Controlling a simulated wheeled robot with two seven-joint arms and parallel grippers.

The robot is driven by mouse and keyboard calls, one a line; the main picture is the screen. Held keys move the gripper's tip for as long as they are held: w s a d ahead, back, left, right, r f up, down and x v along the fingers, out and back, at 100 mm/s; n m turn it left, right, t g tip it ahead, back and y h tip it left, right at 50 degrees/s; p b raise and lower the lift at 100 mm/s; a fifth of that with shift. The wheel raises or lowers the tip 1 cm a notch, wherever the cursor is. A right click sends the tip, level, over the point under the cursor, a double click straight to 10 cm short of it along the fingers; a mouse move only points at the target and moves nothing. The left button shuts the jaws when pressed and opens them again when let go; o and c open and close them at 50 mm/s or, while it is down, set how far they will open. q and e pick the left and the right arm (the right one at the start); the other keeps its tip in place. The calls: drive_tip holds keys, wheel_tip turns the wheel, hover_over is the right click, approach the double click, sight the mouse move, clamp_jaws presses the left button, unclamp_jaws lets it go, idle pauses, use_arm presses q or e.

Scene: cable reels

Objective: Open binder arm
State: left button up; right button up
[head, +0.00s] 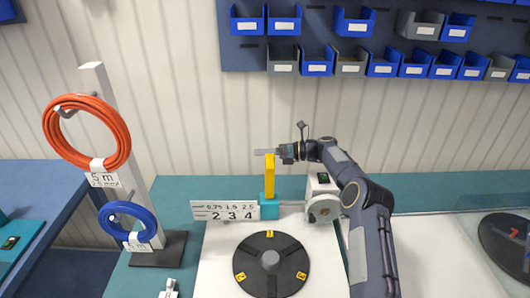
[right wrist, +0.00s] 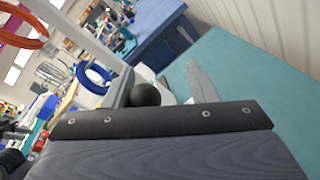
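The binder arm (head: 269,177) is a yellow bar standing upright on a teal block (head: 269,209), behind the dark round turntable. My right gripper (head: 265,152) reaches in from the right at the bar's top end. Its grey fingers lie level across or just above the top; I cannot tell whether they touch it. The fingers overlap from this side, so their opening does not show. The right wrist view is mostly filled by dark parts close to the camera and does not show the yellow bar clearly. My left gripper is not in view.
A black turntable (head: 271,265) with yellow labels lies in front. A numbered plate (head: 225,211) stands left of the block and a grey-white device (head: 322,204) right. Orange (head: 122,143) and blue (head: 106,222) cable coils hang on a post at left. Blue bins line the wall.

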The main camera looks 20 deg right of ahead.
drive_tip(key=shift+f, duration=0.45)
drive_tip(key=r+b+v, duration=0.1)
drive_tip(key=b+v, duration=0.1)
drive_tip(key=v, duration=0.6)
drive_tip(key=shift+b, duration=0.3)
drive_tip(key=shift+a+f, duration=0.1)
